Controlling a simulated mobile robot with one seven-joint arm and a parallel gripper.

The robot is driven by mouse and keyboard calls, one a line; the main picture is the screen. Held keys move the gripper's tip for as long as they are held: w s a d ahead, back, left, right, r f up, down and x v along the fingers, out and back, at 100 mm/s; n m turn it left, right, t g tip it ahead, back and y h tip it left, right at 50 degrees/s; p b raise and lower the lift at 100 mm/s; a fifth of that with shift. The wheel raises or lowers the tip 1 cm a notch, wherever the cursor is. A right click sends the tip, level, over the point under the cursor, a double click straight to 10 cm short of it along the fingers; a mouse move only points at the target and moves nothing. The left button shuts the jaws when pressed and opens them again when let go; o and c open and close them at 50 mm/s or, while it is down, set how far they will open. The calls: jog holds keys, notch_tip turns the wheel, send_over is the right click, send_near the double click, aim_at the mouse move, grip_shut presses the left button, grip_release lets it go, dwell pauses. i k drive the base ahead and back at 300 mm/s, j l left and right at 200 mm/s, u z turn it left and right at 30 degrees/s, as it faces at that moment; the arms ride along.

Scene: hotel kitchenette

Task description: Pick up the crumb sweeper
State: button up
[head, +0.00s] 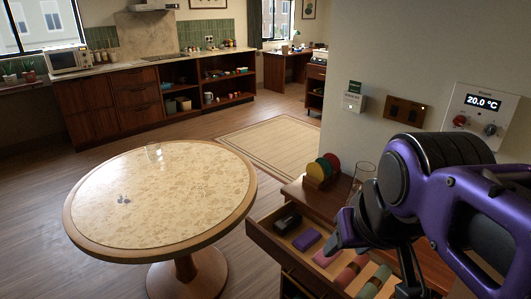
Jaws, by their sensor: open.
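An open drawer (262,241) below the wooden cabinet top holds several small items. A dark, blocky item (287,222) lies at its left end and may be the crumb sweeper, but it is too small to tell. A purple block (307,240) lies beside it, with pinkish and green rolled or folded items (345,275) further right. My gripper (375,250) is at the right, over or in front of the drawer's right part, open, with nothing seen between its fingers. My arm hides part of the cabinet and drawer.
A round table (160,240) stands left of the drawer, with a clear glass (154,152) and small grey bits (124,199) on it. A rack of colored discs (322,170) and a glass (362,175) stand on the cabinet. A wall rises behind. Open floor lies beyond.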

aim_at(282, 227)
jog(key=i+j+z, duration=0.1)
jog(key=z, duration=0.95)
jog(key=j+z, duration=1.1)
jog(key=j, duration=0.45)
